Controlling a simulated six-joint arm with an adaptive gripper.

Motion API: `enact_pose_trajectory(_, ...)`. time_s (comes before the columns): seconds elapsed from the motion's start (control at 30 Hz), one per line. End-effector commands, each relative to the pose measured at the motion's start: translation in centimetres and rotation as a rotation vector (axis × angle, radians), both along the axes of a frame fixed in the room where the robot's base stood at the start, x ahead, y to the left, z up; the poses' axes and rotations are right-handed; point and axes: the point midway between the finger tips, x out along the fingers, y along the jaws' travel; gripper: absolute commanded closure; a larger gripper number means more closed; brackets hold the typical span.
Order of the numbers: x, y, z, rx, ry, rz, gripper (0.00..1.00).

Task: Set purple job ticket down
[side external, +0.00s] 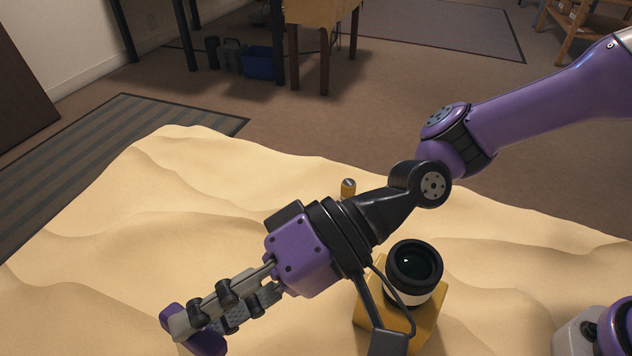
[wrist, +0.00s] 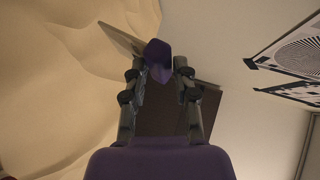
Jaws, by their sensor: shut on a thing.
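The purple job ticket (side external: 178,315) shows in the side view at the lower left, at the tips of my gripper (side external: 195,328). In the wrist view the purple ticket (wrist: 157,57) sits between the two fingertips of my gripper (wrist: 158,72). My gripper is shut on it. The fingers point down and to the left in the side view, over the sandy surface. The fingers hide part of the ticket. I cannot tell whether the ticket touches the surface.
A black and white lens (side external: 413,270) stands on a yellow block (side external: 432,318), right of my gripper. The rippled sand-coloured surface (side external: 90,265) is clear at left. Patterned charts (wrist: 298,50) show at right in the wrist view.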

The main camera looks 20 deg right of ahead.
Motion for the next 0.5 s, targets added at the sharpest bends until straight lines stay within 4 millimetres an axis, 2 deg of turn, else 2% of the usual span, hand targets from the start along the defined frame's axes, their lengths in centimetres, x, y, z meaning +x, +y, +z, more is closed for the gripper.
enact_pose_trajectory(0.07, 0.8, -1.0, 0.2, -0.008, -0.007, -0.024, 1.0)
enact_pose_trajectory(0.17, 3.1, -3.6, 0.1, -0.029, -0.019, -0.08, 1.0)
enact_pose_trajectory(0.27, 6.3, -7.9, -0.2, -0.062, -0.038, -0.159, 1.0)
enact_pose_trajectory(0.33, 8.4, -11.6, -0.4, -0.089, -0.05, -0.221, 1.0)
enact_pose_trajectory(0.4, 9.9, -15.5, -0.6, -0.114, -0.061, -0.282, 1.0)
enact_pose_trajectory(0.5, 11.1, -21.0, -0.7, -0.148, -0.072, -0.366, 1.0)
